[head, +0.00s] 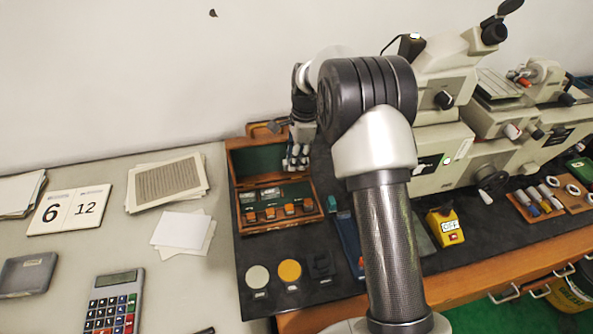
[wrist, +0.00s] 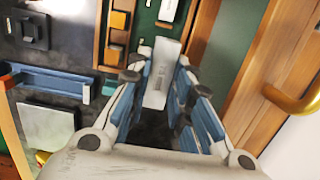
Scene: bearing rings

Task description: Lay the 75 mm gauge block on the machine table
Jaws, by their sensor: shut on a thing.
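My gripper (wrist: 163,62) is shut on a long grey gauge block (wrist: 160,78), which stands out between the blue-padded fingers in the wrist view. Small markings show on its face, too blurred to read. In the head view my gripper (head: 297,158) is at the open wooden case (head: 231,160), in front of its green-lined lid; the held block cannot be made out there. The measuring machine stands at the right, with a flat machine table (head: 499,84) on it. My arm hides part of the machine and bench.
Orange and grey blocks (head: 268,213) sit in the case. A yellow device (head: 445,225) stands on the dark mat right of my arm. A wooden rack (head: 540,205) with several cylinders and rings lies before the machine. A calculator (head: 115,300) and papers lie at left.

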